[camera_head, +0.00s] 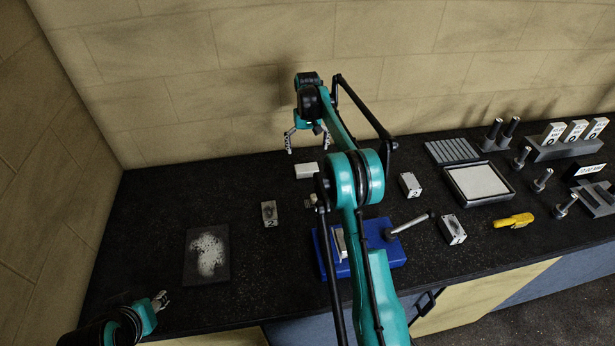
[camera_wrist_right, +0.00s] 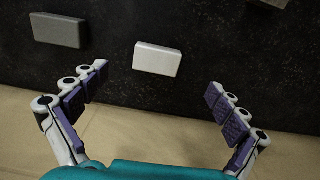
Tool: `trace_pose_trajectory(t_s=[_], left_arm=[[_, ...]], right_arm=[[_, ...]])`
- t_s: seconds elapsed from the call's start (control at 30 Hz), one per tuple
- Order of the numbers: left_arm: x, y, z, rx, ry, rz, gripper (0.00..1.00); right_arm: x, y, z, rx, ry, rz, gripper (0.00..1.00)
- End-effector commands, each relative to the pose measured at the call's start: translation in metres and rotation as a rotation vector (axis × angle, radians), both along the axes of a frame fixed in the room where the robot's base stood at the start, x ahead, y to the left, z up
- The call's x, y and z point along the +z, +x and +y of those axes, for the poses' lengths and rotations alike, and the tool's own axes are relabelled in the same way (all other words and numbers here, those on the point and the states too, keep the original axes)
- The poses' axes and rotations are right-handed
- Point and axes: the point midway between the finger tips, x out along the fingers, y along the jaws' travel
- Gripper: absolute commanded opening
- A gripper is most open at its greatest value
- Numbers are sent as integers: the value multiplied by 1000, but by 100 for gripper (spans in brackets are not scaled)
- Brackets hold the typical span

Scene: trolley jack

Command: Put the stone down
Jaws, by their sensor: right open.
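A small white block, likely the stone (camera_head: 307,170), lies flat on the black bench top (camera_head: 160,215) near the back wall. It also shows in the right wrist view (camera_wrist_right: 157,59), apart from the fingers. My right gripper (camera_head: 308,149) is open and empty above the bench, just behind the block, with its fingers spread wide. In the right wrist view its fingers (camera_wrist_right: 157,85) are on either side with nothing between them. My left gripper (camera_head: 161,300) is low at the front left; its jaw opening is too small to judge.
A grey block (camera_wrist_right: 57,30) lies beside the white one. The wall (camera_head: 250,60) is close behind.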

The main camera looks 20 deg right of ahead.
Motion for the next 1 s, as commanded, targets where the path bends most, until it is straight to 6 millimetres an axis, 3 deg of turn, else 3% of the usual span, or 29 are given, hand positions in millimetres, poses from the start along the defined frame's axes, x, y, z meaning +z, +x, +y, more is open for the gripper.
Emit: trace_pose_trajectory(t_s=[0.27, 0.4, 0.53, 0.77, 1.0], left_arm=[[0, 0, 0, 0, 0, 0, 40], [0, 0, 0, 0, 0, 0, 40], [0, 0, 0, 0, 0, 0, 40], [0, 0, 0, 0, 0, 0, 40], [0, 0, 0, 0, 0, 0, 40]], right_arm=[[79, -38, 42, 46, -23, -101, 98], [117, -75, 68, 74, -37, -170, 98], [143, -116, 91, 100, -48, -235, 98], [164, -200, 127, 146, -62, -350, 98], [148, -291, 157, 193, -72, -470, 98]])
